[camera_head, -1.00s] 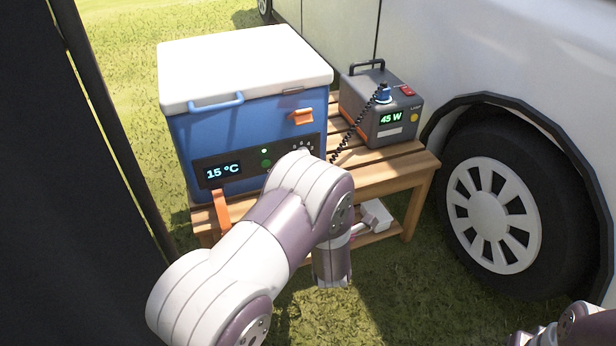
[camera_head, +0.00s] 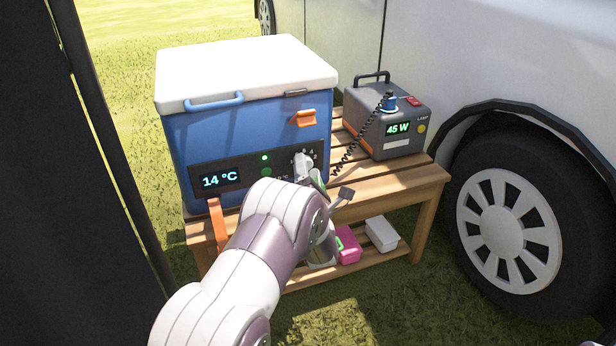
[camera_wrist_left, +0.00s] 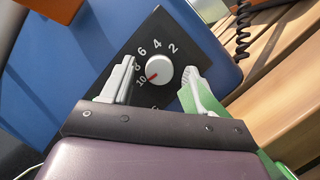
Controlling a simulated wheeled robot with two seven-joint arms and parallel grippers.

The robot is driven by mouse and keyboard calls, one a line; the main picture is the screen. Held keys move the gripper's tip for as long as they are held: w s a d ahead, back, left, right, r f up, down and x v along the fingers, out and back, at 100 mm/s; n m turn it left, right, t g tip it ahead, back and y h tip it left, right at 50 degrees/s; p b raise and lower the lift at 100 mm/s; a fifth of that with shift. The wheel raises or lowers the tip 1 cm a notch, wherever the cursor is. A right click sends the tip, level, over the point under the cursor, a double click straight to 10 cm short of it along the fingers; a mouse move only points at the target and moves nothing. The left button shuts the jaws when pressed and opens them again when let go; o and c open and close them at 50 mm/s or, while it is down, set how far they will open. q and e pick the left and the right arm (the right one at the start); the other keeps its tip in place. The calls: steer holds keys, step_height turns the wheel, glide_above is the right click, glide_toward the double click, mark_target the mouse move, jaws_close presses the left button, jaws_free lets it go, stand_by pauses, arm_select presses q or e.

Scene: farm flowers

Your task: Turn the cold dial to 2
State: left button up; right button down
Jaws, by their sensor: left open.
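The blue cooler (camera_head: 215,130) with a white lid stands on a wooden bench. Its dark front panel (camera_head: 232,172) shows 14 °C and a lit green light. In the left wrist view the cold dial (camera_wrist_left: 158,68) is a round light knob with numbers from 2 to 10 around it. Its red mark points close to 10. My left gripper (camera_wrist_left: 158,74) is open, with one finger on each side of the dial; I cannot tell whether they touch it. In the head view my left gripper (camera_head: 318,180) is at the panel's right end and partly hides the dial.
A grey power box (camera_head: 385,120) reading 45 W stands right of the cooler, with a coiled black cord (camera_head: 358,142). Pink (camera_head: 347,245) and white (camera_head: 382,234) boxes lie on the lower shelf of the bench (camera_head: 425,190). A white vehicle's wheel (camera_head: 508,222) is at right.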

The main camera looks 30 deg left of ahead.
arm_select(q)
steer(key=shift+c, duration=0.2)
steer(key=c, duration=1)
steer(key=shift+r, duration=0.1)
